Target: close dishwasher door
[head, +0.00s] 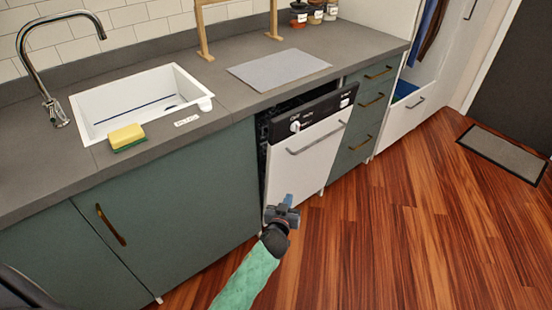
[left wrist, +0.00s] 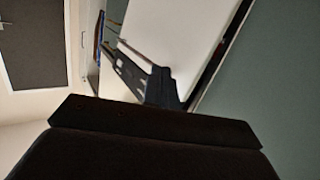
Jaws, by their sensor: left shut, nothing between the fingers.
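The dishwasher door (head: 308,155) is white with a black control panel (head: 312,108) and a metal bar handle (head: 315,138). It is nearly upright, with its top tilted out and a dark gap between it and the cabinet front. My left gripper (head: 287,201) is shut and empty at the door's lower left in the head view; I cannot tell whether it touches the door. In the left wrist view, the gripper (left wrist: 170,82) shows dark against the white door (left wrist: 175,30). My right gripper is not in view.
Green cabinets (head: 175,215) stand left of the dishwasher, and green drawers (head: 365,125) stand right of it. The grey counter (head: 225,90) above holds a white sink (head: 140,100) and a sponge (head: 126,137). The wooden floor (head: 400,230) is clear in front and to the right.

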